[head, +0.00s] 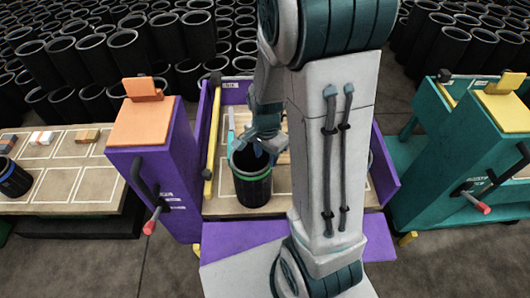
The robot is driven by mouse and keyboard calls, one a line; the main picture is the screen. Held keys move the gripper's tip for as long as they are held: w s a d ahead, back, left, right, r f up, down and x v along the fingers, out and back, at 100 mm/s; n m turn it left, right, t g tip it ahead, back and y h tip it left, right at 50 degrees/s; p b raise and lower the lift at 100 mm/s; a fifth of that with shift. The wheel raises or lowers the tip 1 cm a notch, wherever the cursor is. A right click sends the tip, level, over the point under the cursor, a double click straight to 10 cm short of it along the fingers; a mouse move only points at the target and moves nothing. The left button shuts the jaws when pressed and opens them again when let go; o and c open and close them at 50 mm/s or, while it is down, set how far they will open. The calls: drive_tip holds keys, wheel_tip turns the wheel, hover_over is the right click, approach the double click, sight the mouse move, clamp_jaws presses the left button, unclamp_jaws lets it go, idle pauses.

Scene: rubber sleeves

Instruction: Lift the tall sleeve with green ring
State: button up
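A tall black sleeve with a green ring (252,188) stands upright on the wooden bed of the purple bench, just left of my arm. The green ring runs around it below the dark rim. My gripper (262,148) is at the sleeve's open top, and its fingers overlap the far part of the rim in the picture. I cannot tell whether the fingers touch the sleeve or how far apart they are.
Purple bench walls (384,165) and a yellow bar (213,140) flank the bed. A purple post (150,165) with a crank stands left, a teal machine (450,160) right. Another black sleeve (12,182) sits on the left table. Many black sleeves are stacked behind.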

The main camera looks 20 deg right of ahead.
sight(266, 169)
wheel_tip(266, 169, down, 8)
drive_tip(key=b, duration=0.5)
drive_tip(key=shift+r, duration=0.15)
clamp_jaws()
drive_tip(key=shift+w+r, duration=0.1)
drive_tip(key=shift+r, duration=0.1)
idle(1.4)
drive_tip(key=shift+r+p, duration=3)
drive_tip(key=shift+r, duration=0.4)
